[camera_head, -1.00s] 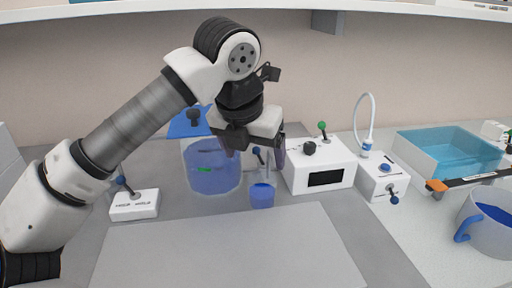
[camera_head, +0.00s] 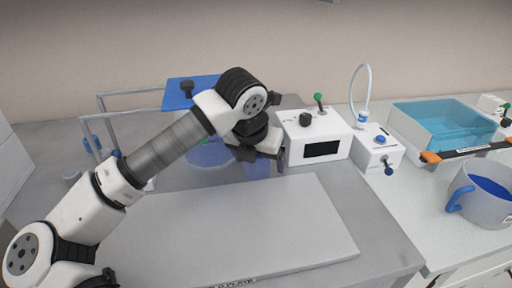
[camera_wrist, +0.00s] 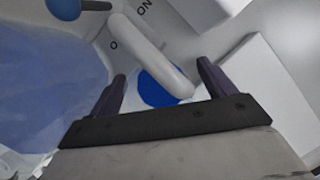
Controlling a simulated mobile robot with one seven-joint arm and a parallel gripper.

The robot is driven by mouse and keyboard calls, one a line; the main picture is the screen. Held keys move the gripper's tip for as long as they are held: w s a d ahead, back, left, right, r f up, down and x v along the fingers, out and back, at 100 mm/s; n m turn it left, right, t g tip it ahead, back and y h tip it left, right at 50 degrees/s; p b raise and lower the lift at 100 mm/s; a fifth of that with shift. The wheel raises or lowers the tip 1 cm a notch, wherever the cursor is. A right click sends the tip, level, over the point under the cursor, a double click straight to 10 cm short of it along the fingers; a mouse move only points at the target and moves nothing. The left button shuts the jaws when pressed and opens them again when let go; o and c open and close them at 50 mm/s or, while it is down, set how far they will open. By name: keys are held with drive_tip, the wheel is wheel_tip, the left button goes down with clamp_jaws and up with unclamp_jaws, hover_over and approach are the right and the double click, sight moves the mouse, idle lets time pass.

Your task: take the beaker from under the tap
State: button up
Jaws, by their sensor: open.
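The beaker (camera_head: 258,170) is small and clear with blue liquid in it. It stands in front of the larger blue-filled tank (camera_head: 208,154), and my gripper partly hides its top in the head view. In the wrist view the beaker's round blue liquid surface (camera_wrist: 158,92) shows between the two fingers. A pale tap spout (camera_wrist: 150,50) reaches over the beaker there. My gripper (camera_head: 263,160) is open, with its dark fingers (camera_wrist: 162,72) on either side of the beaker. I cannot tell whether they touch it.
A white box with a dark display (camera_head: 320,150) stands close right of the beaker. A white device with a hose (camera_head: 375,152), a teal bath (camera_head: 446,128) and a blue-handled jug (camera_head: 486,205) are farther right.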

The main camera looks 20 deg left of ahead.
drive_tip(key=shift+w+f, duration=0.1)
drive_tip(key=shift+f, duration=0.25)
drive_tip(key=shift+c, duration=0.2)
drive_tip(key=c, duration=1)
drive_tip(key=shift+c, duration=0.2)
